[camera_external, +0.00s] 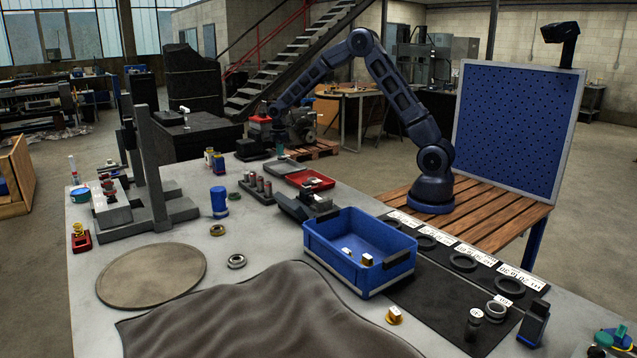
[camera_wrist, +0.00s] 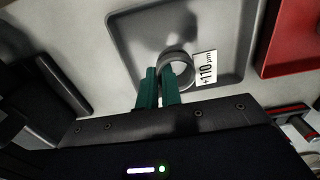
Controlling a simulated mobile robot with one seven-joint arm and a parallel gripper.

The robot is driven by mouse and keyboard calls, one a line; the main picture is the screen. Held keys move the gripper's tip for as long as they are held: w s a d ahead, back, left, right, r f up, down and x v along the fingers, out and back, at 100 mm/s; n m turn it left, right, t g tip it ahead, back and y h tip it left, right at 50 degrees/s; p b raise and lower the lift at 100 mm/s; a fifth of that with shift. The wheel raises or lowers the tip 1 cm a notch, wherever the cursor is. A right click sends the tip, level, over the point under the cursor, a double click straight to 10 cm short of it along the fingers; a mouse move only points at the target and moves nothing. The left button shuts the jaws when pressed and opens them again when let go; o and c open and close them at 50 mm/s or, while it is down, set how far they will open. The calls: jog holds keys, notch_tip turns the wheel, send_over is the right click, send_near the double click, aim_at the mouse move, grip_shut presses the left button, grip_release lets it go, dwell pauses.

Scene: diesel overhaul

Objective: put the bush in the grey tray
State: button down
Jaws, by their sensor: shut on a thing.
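The bush (camera_wrist: 176,66) is a dark grey ring with a white tag (camera_wrist: 206,68) reading "+110 µm" beside it. My gripper (camera_wrist: 163,84) has green fingers and is shut on the bush's near wall. The grey tray (camera_wrist: 232,22) is a shallow square tray, and the bush is over its inside in the wrist view. I cannot tell whether the bush touches the tray floor. In the external view my gripper (camera_external: 280,151) is low over the grey tray (camera_external: 287,168) at the back of the bench; the bush is too small to make out there.
A red tray (camera_external: 311,181) lies just right of the grey tray; it also shows in the wrist view (camera_wrist: 288,40). A block with several cylinders (camera_external: 257,188) stands in front. A blue bin (camera_external: 327,252) and dark cloth (camera_external: 260,318) occupy the bench nearer the camera.

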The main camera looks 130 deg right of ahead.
jog(key=shift+f, duration=2.2)
jog(key=c, duration=1.6)
grip_release()
jog(key=shift+f, duration=0.1)
notch_tip(320, 180, up, 12)
jog(key=shift+a+r, duration=0.1)
jog(key=shift+r, duration=0.05)
